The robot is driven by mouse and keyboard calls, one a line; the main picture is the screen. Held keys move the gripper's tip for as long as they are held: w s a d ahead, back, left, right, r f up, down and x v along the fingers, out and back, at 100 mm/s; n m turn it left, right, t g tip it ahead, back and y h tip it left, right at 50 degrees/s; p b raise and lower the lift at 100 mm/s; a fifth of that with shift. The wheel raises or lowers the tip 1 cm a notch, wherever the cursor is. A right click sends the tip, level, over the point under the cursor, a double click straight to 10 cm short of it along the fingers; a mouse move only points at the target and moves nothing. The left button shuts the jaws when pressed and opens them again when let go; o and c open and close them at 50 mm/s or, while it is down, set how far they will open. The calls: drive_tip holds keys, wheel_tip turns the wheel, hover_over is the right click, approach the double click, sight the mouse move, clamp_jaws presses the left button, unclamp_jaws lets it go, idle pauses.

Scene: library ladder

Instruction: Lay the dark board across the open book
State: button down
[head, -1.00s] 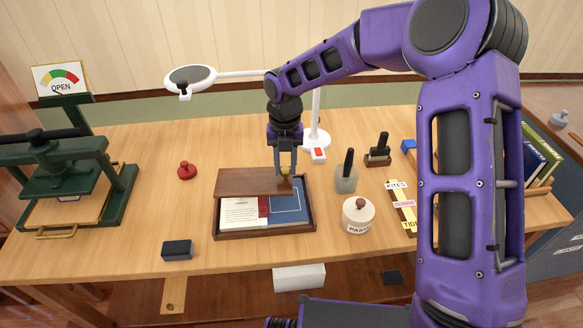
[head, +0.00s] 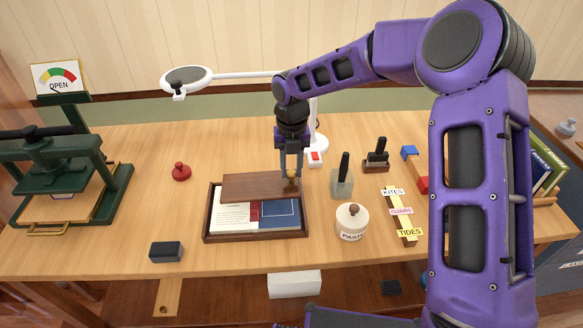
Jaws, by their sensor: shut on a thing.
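The dark brown board (head: 250,187) lies level over the back part of a dark wooden tray (head: 257,237). The open book (head: 231,217) is in that tray, with a white page, a red strip and a blue part showing. The board hides the back of the book; I cannot tell whether it touches the book or the tray rim. My gripper (head: 291,176) points down and is shut on the brass knob near the board's right end.
A paste jar (head: 352,222) and a grey block with a black handle (head: 342,184) stand right of the tray. A dark block (head: 166,251) and a red knob (head: 181,172) are to the left. A green press (head: 60,180) stands far left. A lamp (head: 187,79) overhangs the back.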

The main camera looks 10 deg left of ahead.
sight(292, 181)
wheel_tip(292, 181, down, 3)
drive_tip(key=shift+r+b, duration=0.2)
drive_tip(key=shift+b, duration=0.85)
drive_tip(key=shift+f, duration=0.9)
drive_tip(key=shift+c, duration=0.6)
unclamp_jaws()
drive_tip(key=shift+r+p, duration=2.25)
drive_tip(key=shift+r, duration=1.25)
